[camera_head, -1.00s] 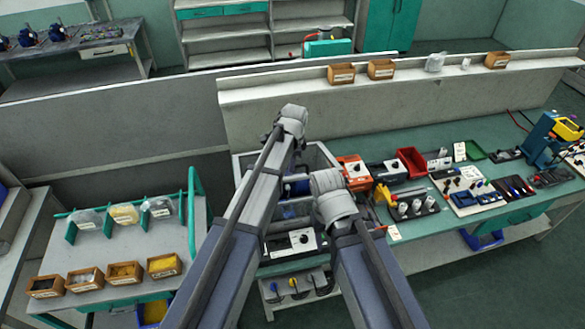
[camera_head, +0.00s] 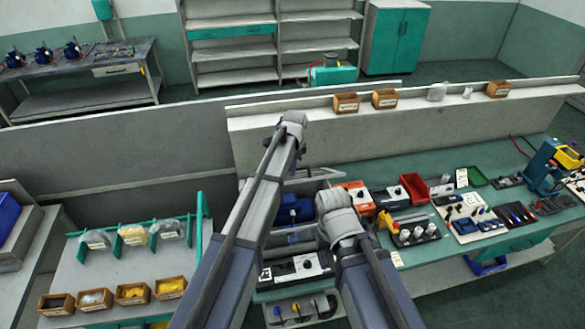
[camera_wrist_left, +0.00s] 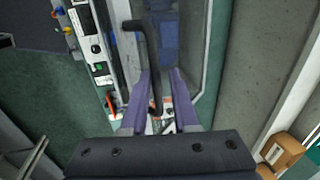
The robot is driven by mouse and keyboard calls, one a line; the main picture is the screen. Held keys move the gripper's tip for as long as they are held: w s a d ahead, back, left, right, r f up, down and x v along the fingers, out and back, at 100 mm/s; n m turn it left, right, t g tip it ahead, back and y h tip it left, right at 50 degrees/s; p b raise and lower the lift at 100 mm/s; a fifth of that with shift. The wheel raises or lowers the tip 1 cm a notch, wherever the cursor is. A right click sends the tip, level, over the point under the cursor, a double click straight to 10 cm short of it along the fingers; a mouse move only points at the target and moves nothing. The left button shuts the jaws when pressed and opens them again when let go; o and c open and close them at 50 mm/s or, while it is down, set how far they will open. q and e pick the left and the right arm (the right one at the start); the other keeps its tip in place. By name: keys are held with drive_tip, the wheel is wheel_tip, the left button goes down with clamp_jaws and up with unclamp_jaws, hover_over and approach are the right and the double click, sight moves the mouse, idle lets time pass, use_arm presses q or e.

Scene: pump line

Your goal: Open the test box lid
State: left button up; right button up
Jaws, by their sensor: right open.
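The test box (camera_head: 277,238) is a grey box in the middle of the head view, partly hidden by my arms. A blue pump (camera_head: 296,208) shows inside it. In the left wrist view a black bar handle (camera_wrist_left: 141,26) runs down between the two purple fingers of my left gripper (camera_wrist_left: 162,82). The fingers stand apart on either side of the bar; whether they touch it is unclear. In the head view my left gripper is hidden behind its arm. Of my right arm only the links and a grey joint show; its fingers are hidden. The lid's angle cannot be made out.
A control panel (camera_head: 300,266) is at the box's front. An orange unit (camera_head: 357,195) and a red bin (camera_head: 414,187) stand close on the right. The green bench beyond holds several tools and trays. A low wall (camera_head: 240,150) runs behind the box. A parts table (camera_head: 88,258) is at left.

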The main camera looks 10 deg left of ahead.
use_arm(q)
drive_tip(key=shift+o, duration=1.4)
drive_tip(key=shift+w+f, duration=0.15)
drive_tip(key=shift+w, duration=0.05)
drive_tip(key=shift+s, duration=0.25)
drive_tip(key=s+d+f+b, duration=0.1)
drive_tip(key=s+f+b, duration=0.2)
drive_tip(key=f+b, duration=0.2)
drive_tip(key=s+d+f+b, duration=0.1)
drive_tip(key=s+f+b, duration=0.2)
drive_tip(key=f+b, duration=0.1)
drive_tip(key=s+d+f+b, duration=0.1)
drive_tip(key=s+f+b, duration=0.2)
drive_tip(key=f+b, duration=0.2)
drive_tip(key=shift+f+b, duration=0.3)
drive_tip(key=shift+b, duration=0.05)
drive_tip(key=a+p+v, duration=0.1)
drive_tip(key=p+v, duration=0.7)
drive_tip(key=v, duration=0.1)
drive_tip(key=s+f+n+g+b, duration=0.1)
drive_tip(key=s+f+n+b, duration=0.6)
drive_tip(key=s+f+b, duration=0.5)
drive_tip(key=shift+s+d+f+g, duration=0.35)
drive_tip(key=shift+s+f, duration=0.4)
drive_tip(key=shift+s, duration=1.2)
